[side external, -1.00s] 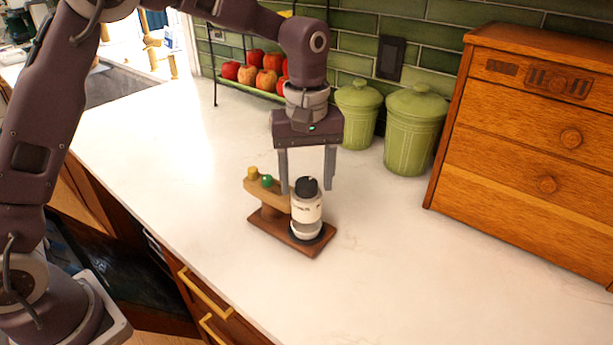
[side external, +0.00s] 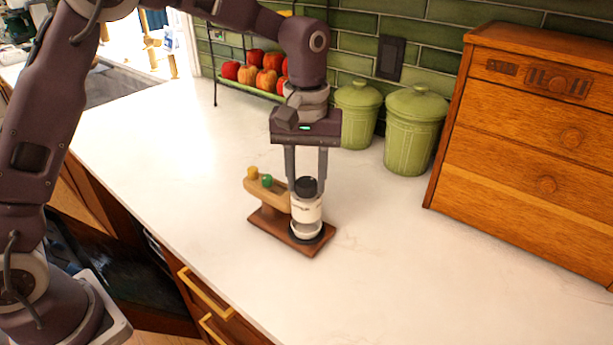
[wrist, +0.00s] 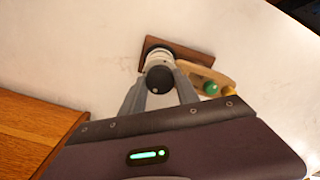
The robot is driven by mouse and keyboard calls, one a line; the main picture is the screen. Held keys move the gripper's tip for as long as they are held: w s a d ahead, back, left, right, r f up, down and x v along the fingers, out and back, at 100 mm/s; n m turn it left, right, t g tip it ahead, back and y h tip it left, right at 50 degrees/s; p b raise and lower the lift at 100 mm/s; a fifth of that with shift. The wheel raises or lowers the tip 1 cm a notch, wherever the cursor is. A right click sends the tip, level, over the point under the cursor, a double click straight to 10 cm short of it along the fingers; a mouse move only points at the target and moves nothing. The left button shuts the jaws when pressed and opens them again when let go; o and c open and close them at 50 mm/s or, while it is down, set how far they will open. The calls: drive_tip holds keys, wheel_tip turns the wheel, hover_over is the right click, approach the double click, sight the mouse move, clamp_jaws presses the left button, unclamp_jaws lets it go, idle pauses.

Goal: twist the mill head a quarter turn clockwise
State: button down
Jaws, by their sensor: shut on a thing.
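The mill (side external: 306,212) stands upright on a brown wooden base (side external: 318,246), with a white body and a black head (side external: 306,186). The base carries a wooden arm (side external: 266,191) with a yellow knob and a green knob to the left of the mill. My gripper (side external: 307,186) points straight down and is shut on the mill head, one finger on each side. In the wrist view the black head (wrist: 159,80) sits between the two grey fingertips (wrist: 160,76), and the green knob (wrist: 210,88) lies to its right.
Two green lidded canisters (side external: 413,132) stand behind, near the tiled wall. A wooden drawer cabinet (side external: 530,140) is at the right. Apples (side external: 262,76) lie on a green rack at the back left. The white counter (side external: 430,270) is clear in front and to the right.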

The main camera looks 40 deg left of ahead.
sight(306, 182)
drive_tip(key=m, duration=1.4)
idle(0.5)
drive_tip(key=c, duration=0.9)
unclamp_jaws()
wheel_tip(306, 182, up, 7)
drive_tip(key=shift+r, duration=0.1)
